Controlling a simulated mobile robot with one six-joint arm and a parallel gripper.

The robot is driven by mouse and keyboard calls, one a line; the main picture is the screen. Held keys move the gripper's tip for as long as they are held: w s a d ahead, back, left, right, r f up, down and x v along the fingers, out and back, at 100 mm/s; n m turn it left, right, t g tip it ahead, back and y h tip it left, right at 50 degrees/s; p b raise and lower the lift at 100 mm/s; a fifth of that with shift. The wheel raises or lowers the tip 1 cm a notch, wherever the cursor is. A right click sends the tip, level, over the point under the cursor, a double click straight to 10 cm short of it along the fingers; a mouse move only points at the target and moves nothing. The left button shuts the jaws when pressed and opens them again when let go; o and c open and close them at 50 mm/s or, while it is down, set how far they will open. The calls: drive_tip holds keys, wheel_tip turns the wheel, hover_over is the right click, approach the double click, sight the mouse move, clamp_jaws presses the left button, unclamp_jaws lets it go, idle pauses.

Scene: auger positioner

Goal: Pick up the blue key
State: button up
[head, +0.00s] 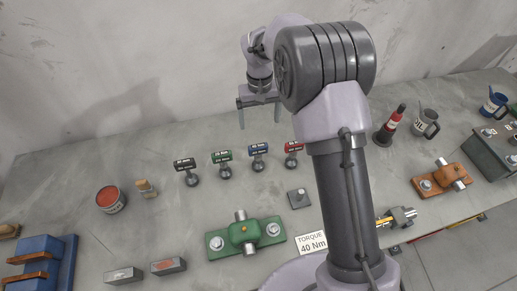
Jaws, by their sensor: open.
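The blue key (258,149) is a T-shaped tool with a blue, labelled crossbar on top and a dark round lower end. It stands upright on the bench in a row of similar keys, third from the left. My gripper (260,122) shows in the head view with its two fingers pointing down, spread apart and empty. In the picture it is just above and behind the blue key, not touching it. The exact height of the fingers over the bench is hard to tell.
A black key (184,164) and a green key (222,157) stand to the left, a red key (293,147) close to the right. A green clamp block (243,232), a small grey plate (298,198) and a "TORQUE 40 Nm" sign (312,243) lie nearer. My arm hides part of the bench.

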sight(258, 145)
wheel_tip(258, 145, down, 9)
drive_tip(key=shift+s+d+f+b, duration=0.1)
drive_tip(key=shift+s+d+b, duration=0.05)
drive_tip(key=shift+b, duration=0.25)
drive_tip(key=f, duration=0.5)
drive_tip(key=shift+s+a, duration=0.3)
drive_tip(key=shift+a, duration=0.1)
drive_tip(key=shift+f, duration=0.4)
drive_tip(key=shift+r, duration=0.1)
drive_tip(key=c, duration=1.6)
